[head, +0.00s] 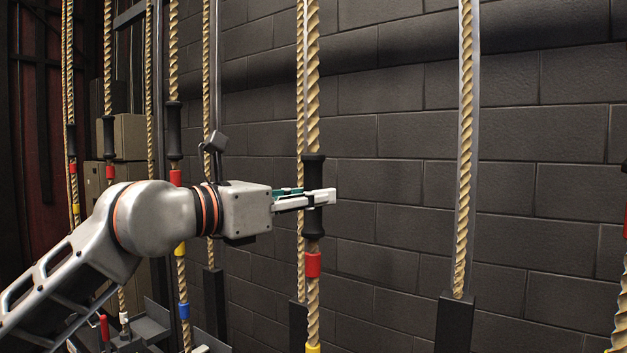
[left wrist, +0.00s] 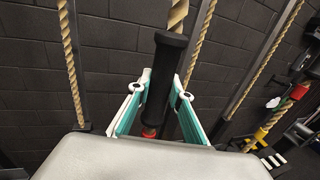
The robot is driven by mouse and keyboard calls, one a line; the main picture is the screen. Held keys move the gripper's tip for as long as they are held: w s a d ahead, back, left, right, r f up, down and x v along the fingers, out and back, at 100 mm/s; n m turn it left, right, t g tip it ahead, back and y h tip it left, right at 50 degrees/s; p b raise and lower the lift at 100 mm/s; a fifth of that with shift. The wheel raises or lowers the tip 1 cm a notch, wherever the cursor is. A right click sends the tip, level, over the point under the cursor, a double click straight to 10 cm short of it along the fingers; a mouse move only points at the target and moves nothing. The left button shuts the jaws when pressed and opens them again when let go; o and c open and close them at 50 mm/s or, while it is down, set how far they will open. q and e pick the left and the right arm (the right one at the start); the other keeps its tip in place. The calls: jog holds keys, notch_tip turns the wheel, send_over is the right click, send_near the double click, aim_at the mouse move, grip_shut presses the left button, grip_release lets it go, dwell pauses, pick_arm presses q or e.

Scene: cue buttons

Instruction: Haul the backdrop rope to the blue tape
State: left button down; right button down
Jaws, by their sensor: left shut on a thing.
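A thick tan rope (head: 313,100) hangs in the middle of the head view with a black grip sleeve (head: 313,167) on it. My left gripper (head: 328,197) is shut around this sleeve, and the left wrist view shows the sleeve (left wrist: 166,60) between its fingers. Below the sleeve are a red tape band (head: 313,265) and a yellow band (head: 313,348) at the frame's bottom edge. No blue tape shows on this rope; its lower part is out of frame. A blue tape band (head: 184,311) shows on another rope to the left. No label tells which rope is the backdrop's. My right gripper is not in view.
Other ropes hang to the left, one with a black sleeve (head: 174,117). A thinner rope (head: 465,150) runs down to a dark post (head: 455,322) at the right. A dark block wall (head: 400,180) stands behind. Levers with red handles (head: 104,328) are at lower left.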

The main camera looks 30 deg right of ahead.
aim_at(306, 226)
pick_arm(q)
notch_tip(306, 226, down, 5)
jog(key=shift+b, duration=0.65)
jog(key=c, duration=1.8)
grip_release()
jog(key=shift+r, duration=0.1)
jog(key=v, duration=1.2)
